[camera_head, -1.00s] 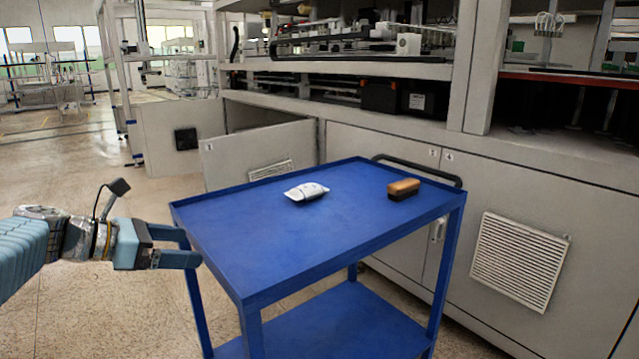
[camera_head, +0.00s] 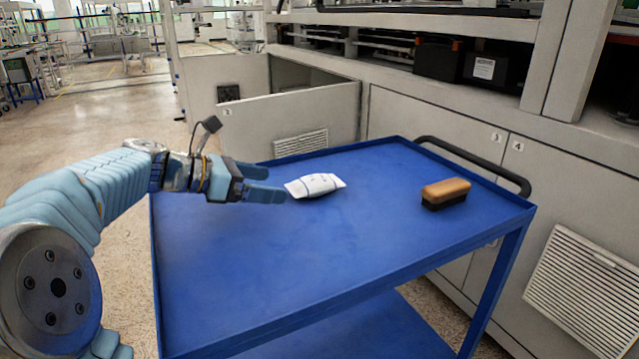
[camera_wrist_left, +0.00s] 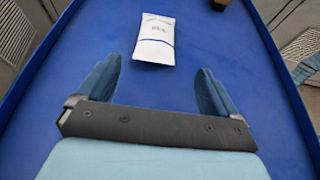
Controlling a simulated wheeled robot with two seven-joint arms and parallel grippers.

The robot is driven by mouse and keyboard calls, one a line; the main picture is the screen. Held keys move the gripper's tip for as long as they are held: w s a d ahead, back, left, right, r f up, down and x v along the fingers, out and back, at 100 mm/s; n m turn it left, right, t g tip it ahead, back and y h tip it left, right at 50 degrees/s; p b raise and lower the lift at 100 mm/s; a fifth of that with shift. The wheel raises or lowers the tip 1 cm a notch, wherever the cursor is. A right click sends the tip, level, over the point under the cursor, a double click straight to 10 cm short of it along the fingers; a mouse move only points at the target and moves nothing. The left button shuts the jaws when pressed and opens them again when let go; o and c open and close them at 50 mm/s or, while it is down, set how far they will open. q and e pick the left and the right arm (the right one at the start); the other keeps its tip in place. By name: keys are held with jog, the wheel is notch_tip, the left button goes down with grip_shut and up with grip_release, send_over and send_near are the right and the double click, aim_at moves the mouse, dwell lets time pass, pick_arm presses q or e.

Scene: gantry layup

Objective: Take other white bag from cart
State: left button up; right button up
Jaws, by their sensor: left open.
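The white bag (camera_head: 315,185) lies flat on the blue top of the cart (camera_head: 340,265), toward its far left part. In the left wrist view the white bag (camera_wrist_left: 154,40) lies ahead of the fingers, a little left of the middle between them. My left gripper (camera_head: 275,183) is open and empty, over the cart top, with its fingertips close to the bag's left end. In the left wrist view my left gripper (camera_wrist_left: 157,85) shows its two fingers wide apart with bare blue surface between them. My right gripper is not in view.
A brush with a wooden top (camera_head: 446,193) lies on the cart top to the right of the bag. The cart's black handle (camera_head: 475,163) is at the far right end. An open cabinet door (camera_head: 300,125) stands behind the cart. The near cart top is clear.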

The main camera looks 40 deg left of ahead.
aim_at(297, 184)
pick_arm(q)
jog(key=x, duration=0.9)
jog(key=shift+w+a, duration=0.1)
jog(key=shift+a, duration=0.2)
jog(key=shift+r, duration=0.1)
jog(key=c, duration=1.1)
jog(key=shift+r, duration=0.15)
